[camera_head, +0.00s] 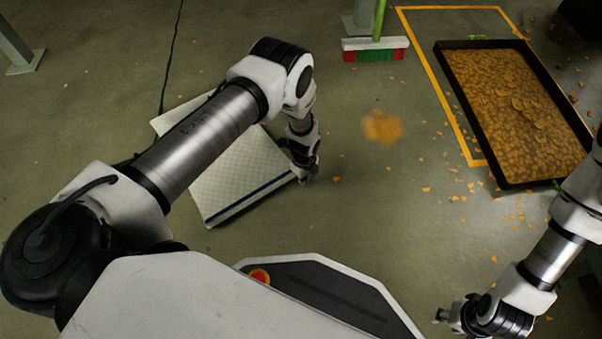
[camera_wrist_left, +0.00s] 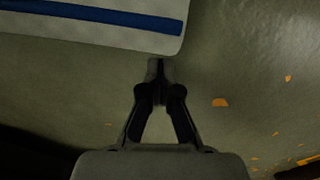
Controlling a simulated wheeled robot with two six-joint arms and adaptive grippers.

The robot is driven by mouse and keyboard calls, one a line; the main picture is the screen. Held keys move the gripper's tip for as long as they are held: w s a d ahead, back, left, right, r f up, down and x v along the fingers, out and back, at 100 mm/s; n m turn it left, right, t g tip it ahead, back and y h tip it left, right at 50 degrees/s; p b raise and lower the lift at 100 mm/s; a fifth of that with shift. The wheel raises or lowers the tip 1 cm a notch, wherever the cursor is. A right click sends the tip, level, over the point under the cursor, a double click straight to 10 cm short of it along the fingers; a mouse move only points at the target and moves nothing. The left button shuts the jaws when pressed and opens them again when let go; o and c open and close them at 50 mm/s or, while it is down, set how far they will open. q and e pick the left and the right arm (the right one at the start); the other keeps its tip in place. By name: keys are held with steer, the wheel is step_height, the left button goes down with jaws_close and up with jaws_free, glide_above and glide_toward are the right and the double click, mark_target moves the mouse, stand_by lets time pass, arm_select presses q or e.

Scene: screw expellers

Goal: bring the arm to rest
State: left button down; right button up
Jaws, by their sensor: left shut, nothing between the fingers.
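My left gripper (camera_head: 307,178) is at the right corner of a pale, patterned flat platform with a blue stripe (camera_head: 240,175) in the head view. In the left wrist view my left gripper (camera_wrist_left: 160,68) is shut and empty, its fingertips together just off the corner of the white platform (camera_wrist_left: 100,32). I cannot tell its height above the floor. My right gripper (camera_head: 440,316) is at the lower right of the head view, away from the platform. Its fingers are small and dark, so I cannot tell whether it is open or shut.
A black-rimmed tray (camera_head: 447,75) full of orange-brown flakes stands at the right, by a yellow floor line (camera_head: 425,70). A broom (camera_head: 375,50) with a green handle is at the top. Orange crumbs (camera_head: 382,127) lie on the floor.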

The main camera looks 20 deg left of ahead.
arm_select(q)
steer(key=shift+s+d+r+p, duration=0.2)
steer(key=shift+d+r+p, duration=0.1)
steer(key=shift+d, duration=0.2)
steer(key=shift+s+d+r+p, duration=0.2)
steer(key=shift+d+r, duration=0.05)
steer(key=shift+d, duration=0.25)
step_height(320, 180, up, 9)
steer(key=p, duration=0.5)
steer(key=shift+a, duration=0.15)
